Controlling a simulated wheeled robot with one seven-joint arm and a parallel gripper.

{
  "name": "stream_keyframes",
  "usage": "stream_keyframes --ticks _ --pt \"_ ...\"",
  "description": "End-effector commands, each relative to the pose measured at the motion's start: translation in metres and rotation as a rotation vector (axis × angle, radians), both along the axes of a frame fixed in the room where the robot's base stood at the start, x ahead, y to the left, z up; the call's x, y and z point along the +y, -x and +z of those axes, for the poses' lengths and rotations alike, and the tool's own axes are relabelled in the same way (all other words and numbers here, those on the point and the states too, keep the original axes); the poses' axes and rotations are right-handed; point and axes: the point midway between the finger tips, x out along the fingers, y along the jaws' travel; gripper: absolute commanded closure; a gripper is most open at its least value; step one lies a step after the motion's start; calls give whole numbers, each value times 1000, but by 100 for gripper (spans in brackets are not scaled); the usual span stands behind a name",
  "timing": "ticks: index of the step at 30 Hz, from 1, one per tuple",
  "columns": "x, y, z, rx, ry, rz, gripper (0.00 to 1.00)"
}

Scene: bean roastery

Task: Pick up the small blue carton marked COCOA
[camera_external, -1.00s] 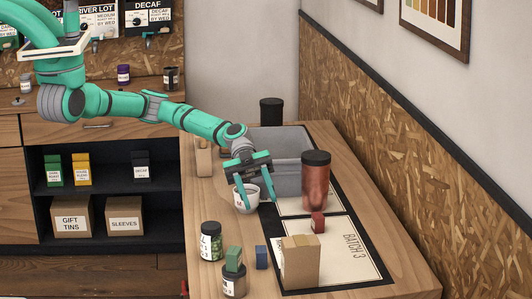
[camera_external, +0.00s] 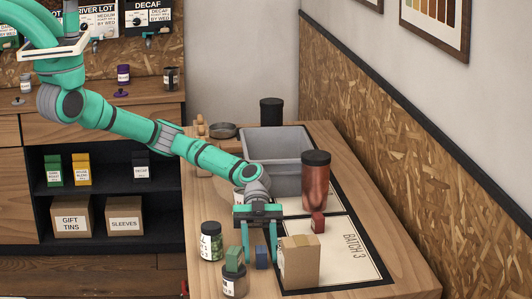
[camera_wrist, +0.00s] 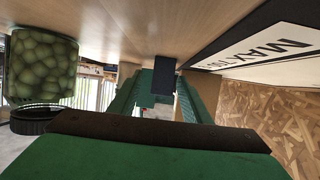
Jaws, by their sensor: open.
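The small blue carton (camera_external: 261,257) stands on the table between a green block and a tan box; no marking on it is readable. My gripper (camera_external: 260,254) is open and pointing down, with one finger on each side of the carton in the picture. In the wrist view the carton is a dark blue block (camera_wrist: 164,78) in the gap between my fingers, near the top centre. I cannot tell whether either finger touches it.
A tan box (camera_external: 300,262) stands close on the right. A jar of green beans (camera_external: 211,241), a small red block (camera_external: 318,222), a copper canister (camera_external: 316,185) and a grey bin (camera_external: 275,150) stand around.

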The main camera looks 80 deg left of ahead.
Motion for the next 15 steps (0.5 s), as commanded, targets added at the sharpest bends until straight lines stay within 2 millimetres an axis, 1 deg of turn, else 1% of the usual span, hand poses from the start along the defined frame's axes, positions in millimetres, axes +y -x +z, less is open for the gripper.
stream_keyframes --ticks 4,9,10,11,12,15 --pt "-4 -2 -3 -1 0 4 56" --pt "-3 -2 -3 -1 -1 5 56" --pt "-3 -2 -3 -1 0 5 61" --pt "-3 -2 -2 -1 0 5 68" --pt "-3 -2 -2 -1 0 5 78" --pt "-3 -2 -2 -1 0 5 100"
